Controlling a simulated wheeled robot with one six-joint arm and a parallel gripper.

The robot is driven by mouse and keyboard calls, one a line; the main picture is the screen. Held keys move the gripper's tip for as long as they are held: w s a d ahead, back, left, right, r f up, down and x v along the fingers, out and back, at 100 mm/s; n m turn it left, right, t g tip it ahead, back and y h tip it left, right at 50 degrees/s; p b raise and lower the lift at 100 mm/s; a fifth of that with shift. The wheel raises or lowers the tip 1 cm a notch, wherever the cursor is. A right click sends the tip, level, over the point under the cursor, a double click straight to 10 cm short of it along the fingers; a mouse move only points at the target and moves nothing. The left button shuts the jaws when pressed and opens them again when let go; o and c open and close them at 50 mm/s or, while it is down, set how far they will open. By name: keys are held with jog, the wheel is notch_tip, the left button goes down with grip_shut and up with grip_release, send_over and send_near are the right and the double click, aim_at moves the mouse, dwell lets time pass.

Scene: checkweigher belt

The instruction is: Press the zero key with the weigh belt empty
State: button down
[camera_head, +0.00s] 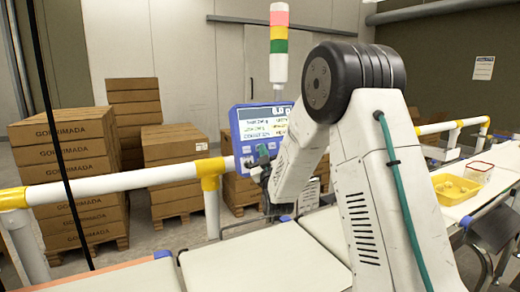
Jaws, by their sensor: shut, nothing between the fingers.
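My gripper (259,166) is shut and empty, at the lower part of the terminal, covering some of the keys. I cannot tell whether it touches one. The pale belt section (250,264) in front is bare where it shows. My arm hides part of the belt line to the right, and I cannot tell which section is the weigh belt.
A white rail with yellow joints (120,182) runs between the belts and stacked cartons (70,150). A red, yellow and green signal tower (279,40) rises behind the terminal. A yellow tray (455,189) and a clear red-rimmed tub (479,171) sit on the line at right.

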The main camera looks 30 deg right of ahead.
dwell(0.5)
jog(key=shift+s+r, duration=0.2)
jog(key=shift+s, duration=0.5)
jog(key=s, duration=0.2)
jog(key=s+r, duration=0.1)
jog(key=s, duration=0.1)
jog(key=shift+s+r, duration=0.15)
jog(key=shift+s, duration=0.25)
dwell(0.5)
